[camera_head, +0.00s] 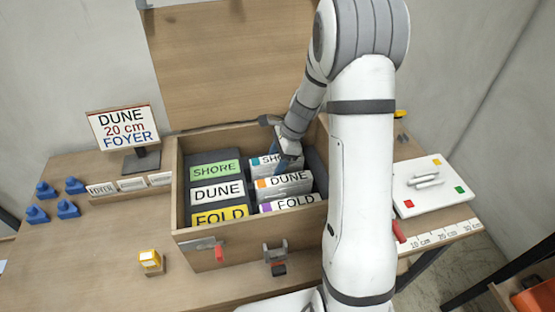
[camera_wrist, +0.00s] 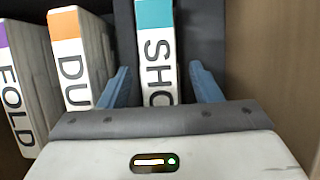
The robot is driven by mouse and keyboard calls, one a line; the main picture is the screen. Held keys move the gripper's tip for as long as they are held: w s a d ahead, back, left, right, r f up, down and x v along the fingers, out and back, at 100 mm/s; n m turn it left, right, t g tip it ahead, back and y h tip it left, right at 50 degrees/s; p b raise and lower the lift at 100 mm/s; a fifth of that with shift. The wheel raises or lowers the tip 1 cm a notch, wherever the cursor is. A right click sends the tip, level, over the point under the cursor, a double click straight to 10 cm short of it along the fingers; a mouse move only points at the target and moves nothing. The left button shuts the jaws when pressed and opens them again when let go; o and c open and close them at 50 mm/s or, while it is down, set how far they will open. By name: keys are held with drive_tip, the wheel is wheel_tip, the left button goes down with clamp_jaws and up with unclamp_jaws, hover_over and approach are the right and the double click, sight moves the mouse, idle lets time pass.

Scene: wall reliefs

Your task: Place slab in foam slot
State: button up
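The SHORE slab (camera_head: 264,161), white with a teal corner square, stands on edge in the right half of the wooden crate (camera_head: 252,232); it also shows in the wrist view (camera_wrist: 157,55). The DUNE slab (camera_head: 283,183) with an orange square and the FOLD slab (camera_head: 291,203) with a purple square stand in front of it. The dark foam (camera_head: 205,157) in the left half carries SHORE, DUNE and FOLD labels. My gripper (camera_wrist: 162,86) is open, its blue fingers on either side of the SHORE slab, with visible gaps. In the head view my arm partly hides this slab.
A sign (camera_head: 123,129) reads DUNE, 20 cm, FOYER. Blue pieces (camera_head: 67,208) and a yellow-topped block (camera_head: 150,261) are on the table. A white board (camera_head: 433,187) lies right of the crate, near a 10/20/30 cm scale (camera_head: 440,234). The crate's lid (camera_head: 230,60) stands open behind.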

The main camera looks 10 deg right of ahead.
drive_tip(key=v, duration=1.2)
drive_tip(key=s+a+r+n+t+h, duration=0.1)
drive_tip(key=s+a+r+n+h, duration=0.1)
drive_tip(key=s+n, duration=0.7)
drive_tip(key=s+a+r+n+t+h, duration=0.1)
drive_tip(key=s+a+r+n+h, duration=0.1)
drive_tip(key=s+r+n, duration=0.3)
drive_tip(key=s+n, duration=0.4)
drive_tip(key=s, duration=0.4)
drive_tip(key=shift+s+t, duration=0.3)
drive_tip(key=shift+s, duration=0.1)
drive_tip(key=shift+r, duration=0.15)
drive_tip(key=shift+c, duration=0.5)
